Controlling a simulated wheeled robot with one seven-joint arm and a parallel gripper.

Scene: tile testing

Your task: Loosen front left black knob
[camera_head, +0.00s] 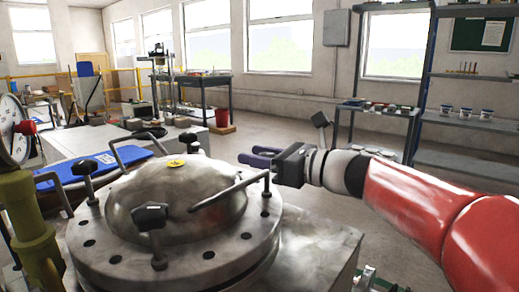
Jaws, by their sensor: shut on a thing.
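A round metal vessel lid (185,200) is ringed by upright bolts with black knobs. The nearest black knob (150,215), at the front left of the lid in the picture, stands free and tilted outward. Other black knobs show at the back left (83,168) and back right (188,141). My gripper (262,158) reaches in from the right over the lid's right edge. Its dark bluish fingers are shut at the top of the right-hand bolt (266,186). The knob there is mostly hidden by the fingers.
A grey rod handle (230,193) slopes up toward the gripper close below it. A gauge (14,130) on an olive pipe (30,225) stands at the far left. Shelves (465,135) stand at the back right.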

